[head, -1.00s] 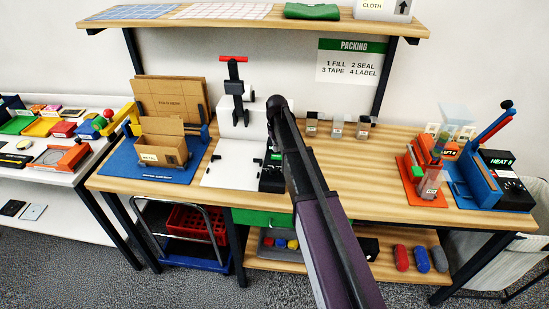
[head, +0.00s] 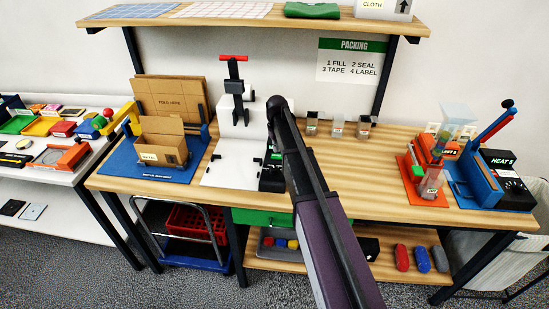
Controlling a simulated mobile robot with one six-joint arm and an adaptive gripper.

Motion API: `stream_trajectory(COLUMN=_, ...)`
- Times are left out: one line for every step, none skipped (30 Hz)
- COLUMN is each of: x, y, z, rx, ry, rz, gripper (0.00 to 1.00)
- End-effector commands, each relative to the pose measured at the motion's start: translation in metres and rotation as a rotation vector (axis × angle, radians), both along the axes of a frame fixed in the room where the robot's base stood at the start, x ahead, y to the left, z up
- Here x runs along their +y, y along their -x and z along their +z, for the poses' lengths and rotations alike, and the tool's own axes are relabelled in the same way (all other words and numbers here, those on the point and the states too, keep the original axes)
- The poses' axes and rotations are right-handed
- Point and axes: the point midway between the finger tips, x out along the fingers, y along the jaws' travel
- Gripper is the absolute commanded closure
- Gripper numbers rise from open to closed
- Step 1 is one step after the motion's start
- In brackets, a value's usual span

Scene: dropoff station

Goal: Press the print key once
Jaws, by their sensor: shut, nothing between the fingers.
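A black device (head: 270,181) stands on the bench just right of the white machine, partly behind my arm. It looks like the printer. A small green patch (head: 276,156) shows at its upper part; I cannot tell whether this is the print key or a display. My arm rises from the bottom edge across the middle of the head view, with its black elbow above the bench. My gripper is hidden behind my own arm, so its distance from the key does not show.
A white press-like machine (head: 234,118) with a red handle stands left of the black device. An open carton (head: 164,146) sits on a blue mat (head: 124,164) further left. Small clear containers (head: 337,128) stand behind. Wood right of my arm (head: 365,185) is bare.

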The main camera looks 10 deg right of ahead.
Motion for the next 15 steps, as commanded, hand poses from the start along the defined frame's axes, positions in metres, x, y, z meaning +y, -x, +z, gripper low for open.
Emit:
stream_trajectory(x=-0.0001, y=0.0, z=-0.0011, rx=0.0, ry=0.0, rz=0.0, gripper=1.0)
stream_trajectory(x=-0.0001, y=0.0, z=-0.0015, rx=0.0, ry=0.0, rz=0.0, gripper=1.0)
stream_trajectory(x=-0.0001, y=0.0, z=-0.0019, rx=0.0, ry=0.0, rz=0.0, gripper=1.0)
stream_trajectory(x=-0.0001, y=0.0, z=-0.0022, rx=0.0, ry=0.0, rz=0.0, gripper=1.0)
stream_trajectory(x=-0.0001, y=0.0, z=-0.0025, rx=0.0, ry=0.0, rz=0.0, gripper=1.0)
stream_trajectory(x=-0.0001, y=0.0, z=-0.0029, rx=0.0, ry=0.0, rz=0.0, gripper=1.0)
stream_trajectory(x=-0.0001, y=0.0, z=-0.0032, rx=0.0, ry=0.0, rz=0.0, gripper=1.0)
stream_trajectory(x=-0.0001, y=0.0, z=-0.0035, rx=0.0, ry=0.0, rz=0.0, gripper=1.0)
stream_trajectory(x=-0.0001, y=0.0, z=-0.004, rx=0.0, ry=0.0, rz=0.0, gripper=1.0)
stream_trajectory(x=-0.0001, y=0.0, z=-0.0043, rx=0.0, ry=0.0, rz=0.0, gripper=1.0)
stream_trajectory(x=-0.0001, y=0.0, z=-0.0046, rx=0.0, ry=0.0, rz=0.0, gripper=1.0)
stream_trajectory(x=-0.0001, y=0.0, z=-0.005, rx=0.0, ry=0.0, rz=0.0, gripper=1.0)
stream_trajectory(x=-0.0001, y=0.0, z=-0.0053, rx=0.0, ry=0.0, rz=0.0, gripper=1.0)
stream_trajectory(x=-0.0001, y=0.0, z=-0.0056, rx=0.0, ry=0.0, rz=0.0, gripper=1.0)
stream_trajectory(x=-0.0001, y=0.0, z=-0.0061, rx=0.0, ry=0.0, rz=0.0, gripper=1.0)
